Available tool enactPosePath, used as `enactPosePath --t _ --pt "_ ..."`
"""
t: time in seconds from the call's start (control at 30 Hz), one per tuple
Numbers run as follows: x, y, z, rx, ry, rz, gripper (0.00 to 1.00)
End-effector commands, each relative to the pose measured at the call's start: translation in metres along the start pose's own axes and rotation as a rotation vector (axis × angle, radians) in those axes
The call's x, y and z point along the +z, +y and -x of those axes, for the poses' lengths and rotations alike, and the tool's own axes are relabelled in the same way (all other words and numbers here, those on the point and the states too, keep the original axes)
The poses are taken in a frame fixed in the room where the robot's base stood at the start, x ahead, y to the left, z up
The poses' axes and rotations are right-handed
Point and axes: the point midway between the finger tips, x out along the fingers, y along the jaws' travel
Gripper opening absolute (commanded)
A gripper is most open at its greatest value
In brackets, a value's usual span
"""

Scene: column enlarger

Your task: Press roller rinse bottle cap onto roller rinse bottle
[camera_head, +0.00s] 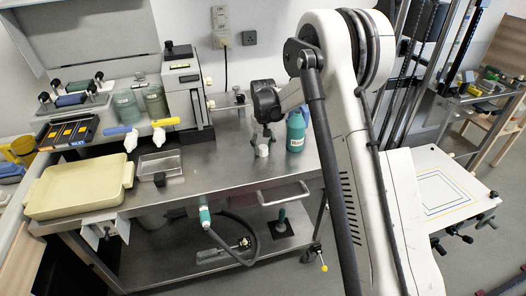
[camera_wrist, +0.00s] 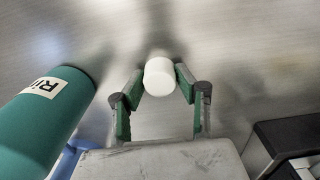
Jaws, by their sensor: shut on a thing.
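The roller rinse bottle (camera_head: 296,132) is teal green with a white label and stands upright on the metal table. In the wrist view the bottle (camera_wrist: 45,115) is at the left, its label partly reading "Rin", beside my gripper. The roller rinse bottle cap (camera_wrist: 159,77) is white and round, held between the green fingertips of my gripper (camera_wrist: 158,84). In the head view the cap (camera_head: 262,151) shows below my gripper (camera_head: 262,142), just left of the bottle and apart from it. The bottle's top is mostly hidden behind my arm in the head view.
The steel table (camera_head: 225,160) is clear around the cap and bottle. A dark object (camera_wrist: 290,140) lies at right in the wrist view.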

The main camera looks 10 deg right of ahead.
Motion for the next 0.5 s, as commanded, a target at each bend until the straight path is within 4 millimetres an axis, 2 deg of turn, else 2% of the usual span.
enactPosePath --t 0.5 --pt "-0.0001 0.0 0.0059 0.0 0.0 0.0 0.0"
